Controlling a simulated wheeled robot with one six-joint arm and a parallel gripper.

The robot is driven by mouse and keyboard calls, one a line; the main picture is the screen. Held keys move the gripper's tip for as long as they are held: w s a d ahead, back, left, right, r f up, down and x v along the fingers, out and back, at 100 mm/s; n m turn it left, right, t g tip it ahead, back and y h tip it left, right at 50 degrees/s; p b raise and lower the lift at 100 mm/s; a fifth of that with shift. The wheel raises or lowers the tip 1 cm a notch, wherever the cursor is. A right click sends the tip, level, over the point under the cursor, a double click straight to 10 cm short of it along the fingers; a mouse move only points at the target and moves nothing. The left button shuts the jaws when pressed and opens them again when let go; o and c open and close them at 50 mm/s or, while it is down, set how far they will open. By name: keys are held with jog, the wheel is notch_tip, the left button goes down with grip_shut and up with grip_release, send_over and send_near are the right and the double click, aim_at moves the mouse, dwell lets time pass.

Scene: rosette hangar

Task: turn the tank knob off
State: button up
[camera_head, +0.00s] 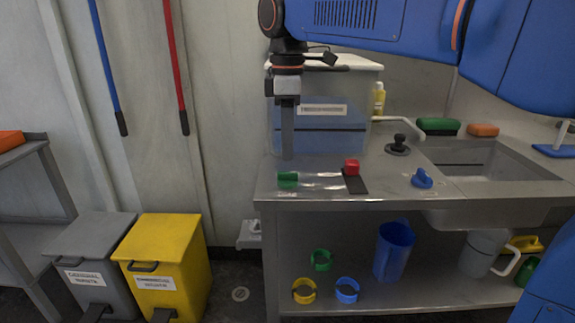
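A clear tank (350,128) with a white lid, a label and bluish water stands at the back of the steel counter (320,197). A blue knob (422,179) sits on the counter front, right of the tank and left of the sink. A black knob (398,142) on a round base stands farther back, beside a pale spout. I cannot tell which knob belongs to the tank. My gripper (287,156) points down in front of the tank's left part, apart from both knobs. Its fingers show edge-on, so its opening cannot be told. It hides part of the tank.
A green-ended clear piece (288,180) and a red block (352,167) on a dark strip lie on the counter front. The sink (480,162) is at right, with green and orange sponges behind. A shelf below holds a blue jug (394,252) and rings. Bins stand left.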

aim_at(288, 172)
jog(key=shift+f, duration=2.9)
grip_shut()
